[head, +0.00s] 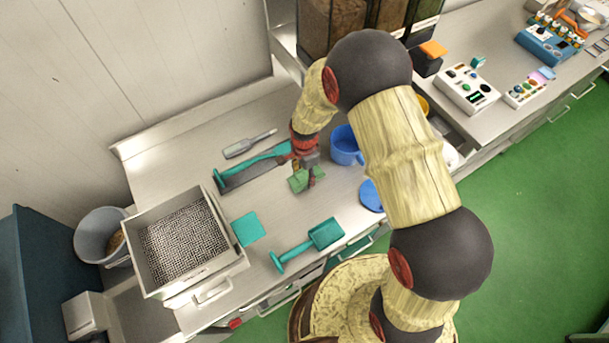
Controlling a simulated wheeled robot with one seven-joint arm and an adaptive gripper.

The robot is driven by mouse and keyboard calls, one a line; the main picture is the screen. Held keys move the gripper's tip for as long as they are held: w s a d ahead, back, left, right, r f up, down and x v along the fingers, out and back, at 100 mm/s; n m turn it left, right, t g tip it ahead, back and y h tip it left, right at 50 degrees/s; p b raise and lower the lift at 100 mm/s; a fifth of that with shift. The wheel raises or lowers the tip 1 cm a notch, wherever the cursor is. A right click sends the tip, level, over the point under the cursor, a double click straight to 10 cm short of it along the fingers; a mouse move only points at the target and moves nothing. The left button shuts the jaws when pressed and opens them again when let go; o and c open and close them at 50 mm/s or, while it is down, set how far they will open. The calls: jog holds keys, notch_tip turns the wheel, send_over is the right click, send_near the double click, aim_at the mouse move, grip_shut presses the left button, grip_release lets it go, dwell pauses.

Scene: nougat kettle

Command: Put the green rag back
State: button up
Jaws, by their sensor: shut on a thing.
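The green rag (299,181) is small and crumpled, and shows below my gripper (305,176) in the head view. My gripper points down over the steel counter (284,215) and is shut on the rag. The fingertips are partly hidden by the rag and the wrist. I cannot tell whether the rag touches the counter. A flat teal square (248,229) lies on the counter to the lower left.
A dark tray (250,175) with a teal tool lies just left of my gripper. A blue cup (345,146) stands close on the right.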

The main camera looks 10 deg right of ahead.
jog(key=shift+f, duration=0.45)
jog(key=shift+f, duration=0.15)
jog(key=o, duration=1.1)
